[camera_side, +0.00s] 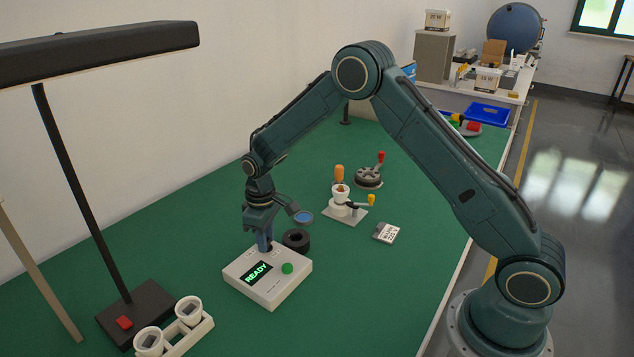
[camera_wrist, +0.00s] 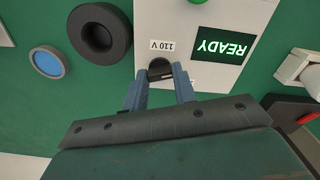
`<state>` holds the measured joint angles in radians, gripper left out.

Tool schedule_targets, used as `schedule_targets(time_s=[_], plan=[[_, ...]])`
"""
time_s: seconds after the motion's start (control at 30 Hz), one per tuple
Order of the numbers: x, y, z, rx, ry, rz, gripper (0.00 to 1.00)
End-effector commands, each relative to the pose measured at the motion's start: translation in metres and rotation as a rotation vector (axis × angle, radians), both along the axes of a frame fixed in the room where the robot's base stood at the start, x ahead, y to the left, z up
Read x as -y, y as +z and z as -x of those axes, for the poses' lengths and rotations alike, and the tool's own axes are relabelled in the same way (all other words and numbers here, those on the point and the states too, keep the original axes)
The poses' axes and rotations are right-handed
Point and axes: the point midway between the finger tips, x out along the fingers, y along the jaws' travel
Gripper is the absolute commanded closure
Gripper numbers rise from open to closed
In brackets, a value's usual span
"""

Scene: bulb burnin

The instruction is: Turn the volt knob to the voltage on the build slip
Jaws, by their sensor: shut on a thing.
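The white tester box (camera_side: 268,287) stands on the green bench, its screen (camera_side: 257,273) lit with READY. My gripper (camera_side: 265,246) points down at the box's back edge. In the wrist view my gripper (camera_wrist: 160,82) is shut on the dark volt knob (camera_wrist: 160,67). A label reading 110 V (camera_wrist: 163,46) sits beside the knob; the view is upside down. The fingers hide part of the knob, and I cannot tell where its pointer aims. A small grey-and-white card (camera_side: 386,232), seemingly the build slip, lies to the right; its print is too small to read surely.
A green button (camera_side: 287,268) is on the box. A black ring (camera_side: 296,239) and a blue round disc (camera_side: 303,217) lie just behind it. A fixture with an orange-handled part (camera_side: 344,206) stands farther back. A lamp base (camera_side: 137,309) and a white cup holder (camera_side: 180,333) are front left.

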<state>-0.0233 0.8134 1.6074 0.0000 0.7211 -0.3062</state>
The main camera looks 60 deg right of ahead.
Motion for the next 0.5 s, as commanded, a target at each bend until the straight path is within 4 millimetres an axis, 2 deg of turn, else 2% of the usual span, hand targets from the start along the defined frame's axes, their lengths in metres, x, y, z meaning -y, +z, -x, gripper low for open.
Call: schedule_targets(time_s=[0.5], plan=[[0.0000,0.0018,-0.0006,0.002,-0.491,0.000,0.96]])
